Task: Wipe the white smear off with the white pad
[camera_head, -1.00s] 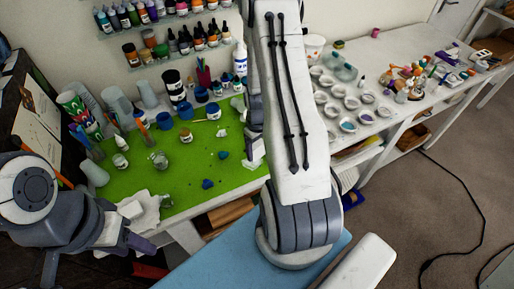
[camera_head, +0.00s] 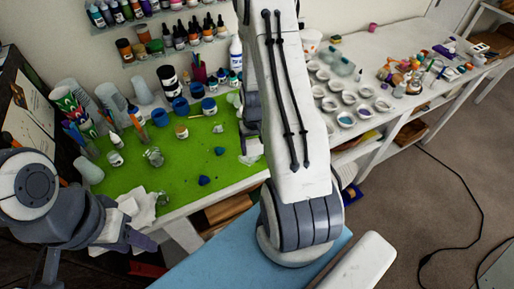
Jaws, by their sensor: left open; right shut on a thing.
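My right arm crosses the middle of the head view. My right gripper (camera_head: 252,146) is low over the right part of the green mat (camera_head: 178,188), partly hidden behind its own arm. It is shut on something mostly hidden. A small white patch (camera_head: 248,160) shows at its tip; I cannot tell whether this is the white pad or the white smear. No other smear can be made out. My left gripper (camera_head: 142,241) is open and empty in front of the table's near left edge, below a crumpled white cloth (camera_head: 143,207).
Blue cups (camera_head: 180,106), small jars (camera_head: 154,156) and blue lumps (camera_head: 204,181) stand or lie on the mat. Paint bottles fill the shelves behind. Several small white bowls (camera_head: 346,119) stand on the right bench. The mat's middle is fairly clear.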

